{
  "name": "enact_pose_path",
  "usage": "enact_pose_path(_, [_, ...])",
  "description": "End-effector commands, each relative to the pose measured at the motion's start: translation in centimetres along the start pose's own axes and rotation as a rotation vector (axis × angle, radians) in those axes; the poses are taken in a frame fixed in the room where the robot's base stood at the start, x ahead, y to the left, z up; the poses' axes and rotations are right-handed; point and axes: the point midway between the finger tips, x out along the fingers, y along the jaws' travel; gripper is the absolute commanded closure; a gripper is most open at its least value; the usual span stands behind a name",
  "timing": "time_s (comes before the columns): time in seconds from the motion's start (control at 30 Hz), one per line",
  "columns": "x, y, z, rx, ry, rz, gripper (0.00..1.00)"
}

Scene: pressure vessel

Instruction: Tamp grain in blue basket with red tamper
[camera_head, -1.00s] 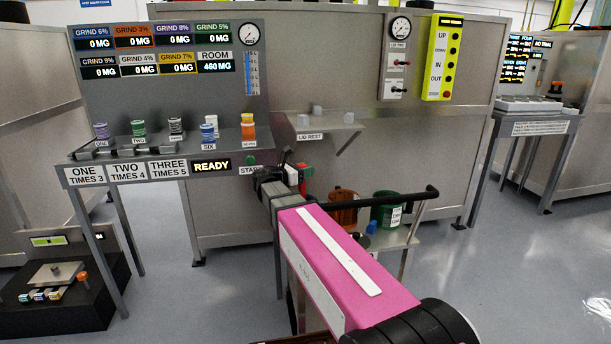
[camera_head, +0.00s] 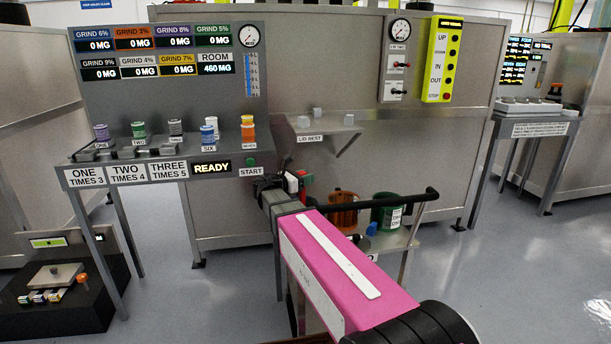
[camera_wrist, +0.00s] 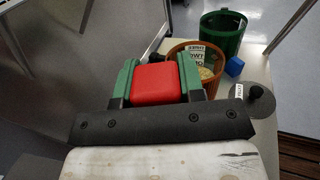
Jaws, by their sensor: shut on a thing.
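The red tamper (camera_wrist: 156,83) is between the green fingers of my gripper (camera_wrist: 155,78) in the wrist view; my gripper is shut on it. In the head view, my gripper (camera_head: 298,181) is in front of the large vessel, right of the START label, and the tamper shows only as a small red patch. I cannot make out a blue basket in either view. An orange-brown basket (camera_wrist: 178,57) with pale grain inside stands on a low shelf ahead of my gripper.
A green basket (camera_wrist: 222,30) stands behind the orange one, with a small blue block (camera_wrist: 235,66) and a grey knobbed disc (camera_wrist: 250,98) nearby. A black rail (camera_head: 400,199) passes in front of the baskets. The grinder bench (camera_head: 150,160) with cups is at the left.

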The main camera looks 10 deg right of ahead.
Motion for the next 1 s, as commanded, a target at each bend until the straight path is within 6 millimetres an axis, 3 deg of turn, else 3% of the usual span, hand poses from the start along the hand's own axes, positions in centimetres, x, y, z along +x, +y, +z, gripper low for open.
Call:
enact_pose_path(0.33, [0.0,0.0,0.4,0.002,-0.002,0.000,1.00])
enact_pose_path(0.7, [0.0,0.0,2.9,0.002,-0.002,0.000,1.00])
enact_pose_path(1.0, [0.0,0.0,2.9,0.001,-0.001,0.000,1.00])
